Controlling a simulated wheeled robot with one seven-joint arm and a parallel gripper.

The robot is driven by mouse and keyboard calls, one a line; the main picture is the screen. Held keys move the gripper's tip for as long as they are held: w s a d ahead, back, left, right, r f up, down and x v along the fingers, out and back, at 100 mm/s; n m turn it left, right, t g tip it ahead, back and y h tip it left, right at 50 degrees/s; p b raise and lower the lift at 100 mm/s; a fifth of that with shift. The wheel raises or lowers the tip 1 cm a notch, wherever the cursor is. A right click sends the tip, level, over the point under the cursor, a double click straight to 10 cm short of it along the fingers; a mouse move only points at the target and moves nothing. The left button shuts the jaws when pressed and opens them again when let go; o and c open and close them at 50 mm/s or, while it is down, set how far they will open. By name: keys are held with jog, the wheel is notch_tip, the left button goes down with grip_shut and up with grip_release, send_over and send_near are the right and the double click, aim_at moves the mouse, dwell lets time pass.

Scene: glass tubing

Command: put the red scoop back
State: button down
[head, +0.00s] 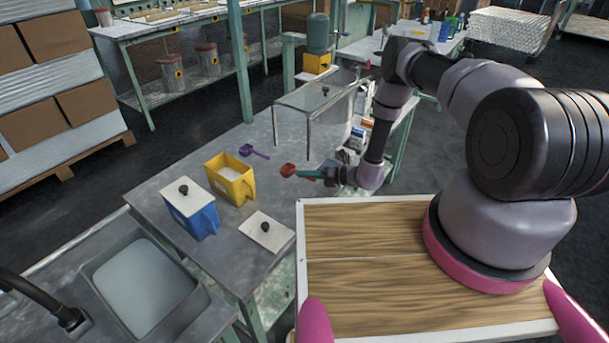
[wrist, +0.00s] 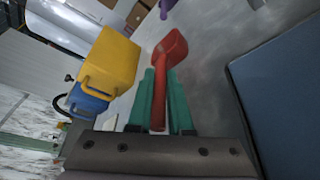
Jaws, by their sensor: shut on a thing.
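The red scoop (head: 288,170) is held by my gripper (head: 310,173) over the grey metal table. In the wrist view the red scoop (wrist: 171,48) has its handle between the teal fingers of my gripper (wrist: 160,95), with the bowl pointing away. A yellow bin (head: 231,178) with an open top and pale contents stands left of the gripper; it also shows in the wrist view (wrist: 107,62). A blue bin (head: 191,211) with a white, black-knobbed lid stands beside it. A purple scoop (head: 254,151) lies on the table behind the yellow bin.
A loose white lid (head: 266,232) lies on the table in front of the yellow bin. A clear-topped stand (head: 316,100) is at the back of the table. A sink (head: 143,285) is at lower left. The table (head: 222,248) has free room between the bins and gripper.

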jog(key=c, duration=0.8)
grip_release()
jog(key=shift+c, duration=0.2)
jog(key=shift+d+r, duration=0.1)
jog(key=v, duration=1.2)
